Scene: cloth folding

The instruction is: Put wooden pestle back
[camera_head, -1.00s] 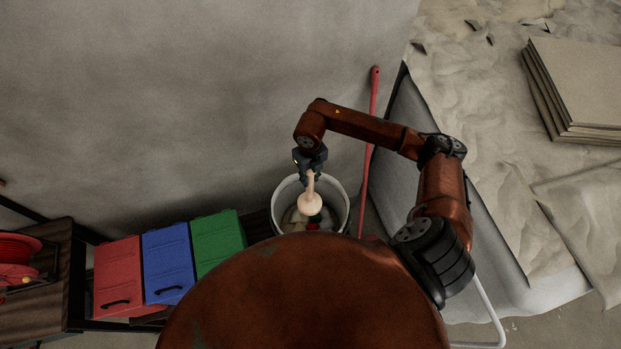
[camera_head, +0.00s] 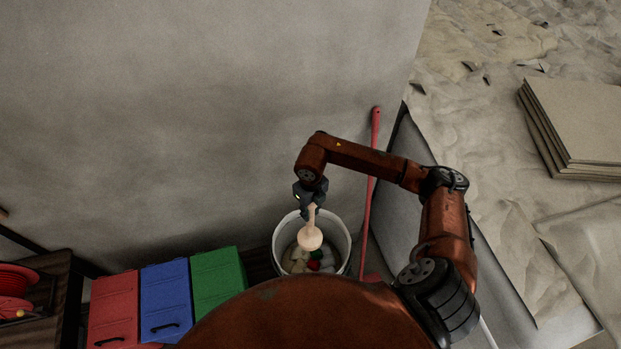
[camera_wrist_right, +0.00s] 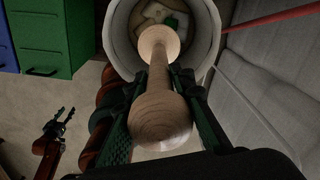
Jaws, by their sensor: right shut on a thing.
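The pale wooden pestle (camera_head: 311,236) hangs from my right gripper (camera_head: 311,200) over the white bucket (camera_head: 341,232) in the head view. In the right wrist view the fingers of my right gripper (camera_wrist_right: 160,112) are shut on the pestle (camera_wrist_right: 160,75), around its shaft beside the round end nearer the camera. The pestle's far end overlaps the opening of the bucket (camera_wrist_right: 207,45). From these views I cannot tell whether it is above or below the rim. My left gripper (camera_wrist_right: 60,122) is open and empty, low at the left in the right wrist view; it is not in the head view.
Several small items (camera_head: 314,264), red, green and pale, lie in the bucket. Red, blue and green boxes (camera_head: 217,276) stand left of it. A red pole (camera_head: 372,180) leans on the wall to its right. A paper-covered surface (camera_head: 490,200) with stacked boards (camera_head: 575,125) is farther right.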

